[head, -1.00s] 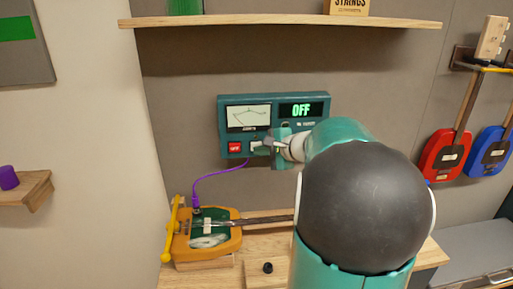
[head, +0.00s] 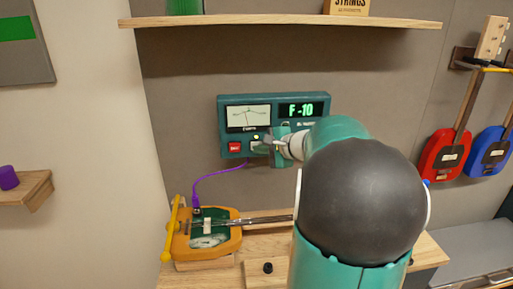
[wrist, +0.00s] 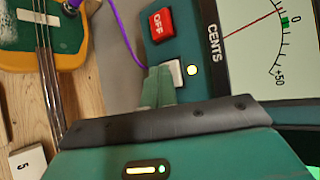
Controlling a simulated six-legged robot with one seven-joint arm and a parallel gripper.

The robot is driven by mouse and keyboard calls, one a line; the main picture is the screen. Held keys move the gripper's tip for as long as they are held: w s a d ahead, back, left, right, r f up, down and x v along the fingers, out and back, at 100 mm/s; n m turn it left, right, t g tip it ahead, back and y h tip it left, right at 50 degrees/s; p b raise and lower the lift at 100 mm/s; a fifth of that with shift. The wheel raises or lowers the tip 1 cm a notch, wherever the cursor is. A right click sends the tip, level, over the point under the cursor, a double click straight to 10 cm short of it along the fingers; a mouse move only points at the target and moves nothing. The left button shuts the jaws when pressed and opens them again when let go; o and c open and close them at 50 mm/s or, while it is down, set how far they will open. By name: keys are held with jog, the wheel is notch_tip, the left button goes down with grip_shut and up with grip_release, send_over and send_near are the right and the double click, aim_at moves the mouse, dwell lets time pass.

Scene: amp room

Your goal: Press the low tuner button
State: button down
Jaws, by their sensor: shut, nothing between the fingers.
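The teal tuner (head: 224,120) hangs on the wall, with a needle dial (head: 248,116) and a green display (head: 300,110) reading "F -10". On its lower part are a red button (head: 234,147) marked OFF and a white button (head: 254,146) to its right.
An orange guitar (head: 232,240) lies on the wooden bench below, joined to the tuner by a purple cable (head: 207,181). A wooden shelf (head: 285,20) runs above. Red (head: 445,155) and blue (head: 489,150) guitars hang at the right.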

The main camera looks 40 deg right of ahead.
jog(key=shift+s, duration=0.1)
jog(key=shift+s+a, duration=0.45)
jog(key=shift+s, duration=0.2)
jog(key=s+a, duration=0.1)
jog(key=s, duration=0.1)
jog(key=s+a, duration=0.1)
jog(key=s, duration=0.1)
jog(key=shift+a, duration=0.4)
dwell(0.8)
